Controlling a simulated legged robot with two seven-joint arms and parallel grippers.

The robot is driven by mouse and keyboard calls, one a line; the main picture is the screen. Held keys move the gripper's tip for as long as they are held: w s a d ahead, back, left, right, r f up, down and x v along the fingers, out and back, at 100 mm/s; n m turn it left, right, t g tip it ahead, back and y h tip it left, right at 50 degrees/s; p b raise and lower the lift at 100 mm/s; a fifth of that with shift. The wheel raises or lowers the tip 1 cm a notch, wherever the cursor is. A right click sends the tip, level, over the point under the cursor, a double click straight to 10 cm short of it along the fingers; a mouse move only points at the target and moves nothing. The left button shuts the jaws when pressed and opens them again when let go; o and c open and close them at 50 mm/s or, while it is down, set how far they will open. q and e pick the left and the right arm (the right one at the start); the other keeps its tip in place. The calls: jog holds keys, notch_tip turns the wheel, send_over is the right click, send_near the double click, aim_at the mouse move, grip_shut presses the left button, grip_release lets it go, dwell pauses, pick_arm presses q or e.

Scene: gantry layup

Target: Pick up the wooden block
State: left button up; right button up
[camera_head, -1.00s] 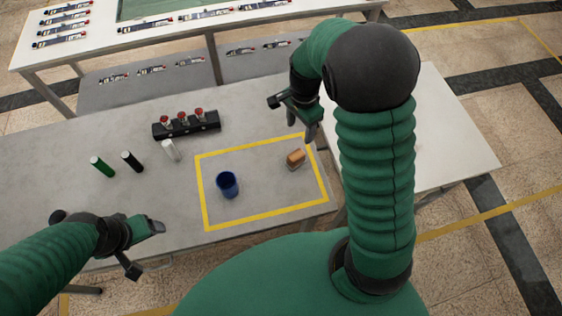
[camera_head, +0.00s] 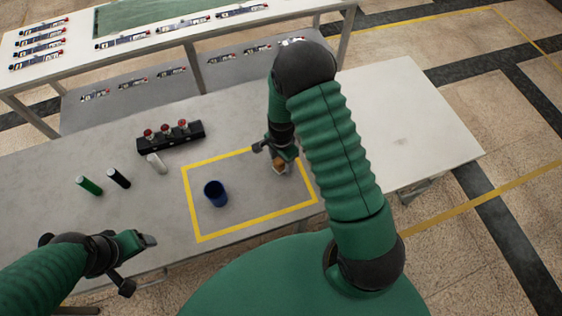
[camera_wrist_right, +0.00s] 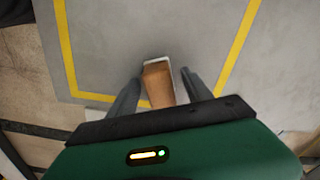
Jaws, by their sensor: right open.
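The wooden block (camera_head: 278,168) lies on the grey table inside the yellow taped rectangle, near its right side, partly hidden by my right gripper. In the right wrist view the block (camera_wrist_right: 158,84) shows between the two fingers, with a pale edge at its far end. My right gripper (camera_head: 277,158) is open over the block, one finger on each side; gaps show between the block and the fingers (camera_wrist_right: 160,85). My left gripper (camera_head: 138,262) is at the table's front left edge, away from the block; its jaw opening is unclear.
A blue cup (camera_head: 215,194) stands inside the yellow rectangle, left of the block. A black rack (camera_head: 171,138) with red-topped items, a white cylinder (camera_head: 157,164), a black cylinder (camera_head: 119,178) and a green cylinder (camera_head: 89,186) are farther left.

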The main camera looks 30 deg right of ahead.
jog(key=shift+w+d+f, duration=0.1)
jog(key=shift+d+f, duration=0.15)
jog(key=shift+d, duration=0.2)
jog(key=shift+c, duration=0.6)
jog(key=c, duration=0.5)
jog(key=shift+a+r, duration=0.1)
jog(key=shift+a, duration=0.3)
grip_shut()
pick_arm(q)
jog(key=shift+d, duration=0.15)
jog(key=shift+d, duration=0.25)
pick_arm(e)
jog(key=shift+d, duration=0.25)
